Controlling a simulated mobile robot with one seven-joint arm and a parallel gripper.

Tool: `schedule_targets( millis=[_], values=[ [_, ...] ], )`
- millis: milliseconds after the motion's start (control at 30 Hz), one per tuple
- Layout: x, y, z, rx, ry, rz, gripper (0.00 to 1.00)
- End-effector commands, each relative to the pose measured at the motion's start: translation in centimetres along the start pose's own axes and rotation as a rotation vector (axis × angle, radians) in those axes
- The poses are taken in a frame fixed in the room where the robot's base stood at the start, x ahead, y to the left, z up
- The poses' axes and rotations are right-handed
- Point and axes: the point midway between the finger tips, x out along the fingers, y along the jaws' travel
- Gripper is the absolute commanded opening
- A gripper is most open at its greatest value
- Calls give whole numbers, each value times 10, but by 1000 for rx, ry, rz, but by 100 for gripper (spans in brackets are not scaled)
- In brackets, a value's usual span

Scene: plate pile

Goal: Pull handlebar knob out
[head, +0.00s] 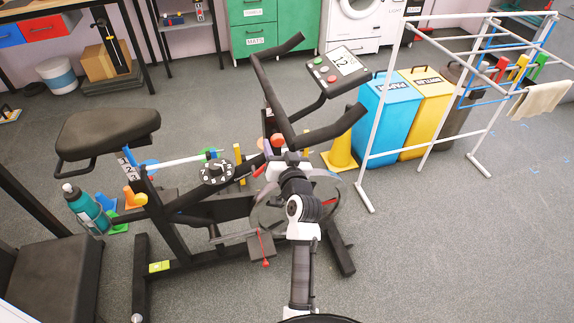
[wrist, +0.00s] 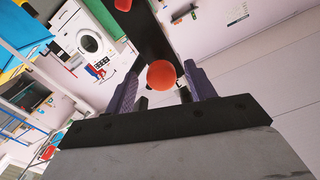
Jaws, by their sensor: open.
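The orange-red round knob (wrist: 161,74) shows in the wrist view, in front of a black post of the exercise bike. It appears between the two fingers of my gripper (wrist: 163,82), which are apart and not closed on it. I cannot tell how deep between the fingers it sits. In the head view an orange-red knob (head: 277,140) shows on the post below the black handlebar (head: 283,112). My gripper (head: 284,158) is just below it there, at the end of my white and black arm, its fingers partly hidden.
The bike's console (head: 337,66) and right grip overhang this area. The black seat (head: 107,134) is at left. A yellow cone (head: 341,152), a blue bin (head: 385,118) and a white drying rack (head: 372,150) stand at right. Grey floor is clear at lower right.

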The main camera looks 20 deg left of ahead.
Motion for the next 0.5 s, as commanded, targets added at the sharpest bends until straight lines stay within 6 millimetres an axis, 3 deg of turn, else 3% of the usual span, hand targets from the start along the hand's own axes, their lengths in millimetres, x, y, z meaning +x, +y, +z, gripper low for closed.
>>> schedule_targets(
  millis=[300,500],
  values=[
    [-70,1,4,-1,-2,2,55],
    [-106,1,3,0,-1,2,55]
  ],
)
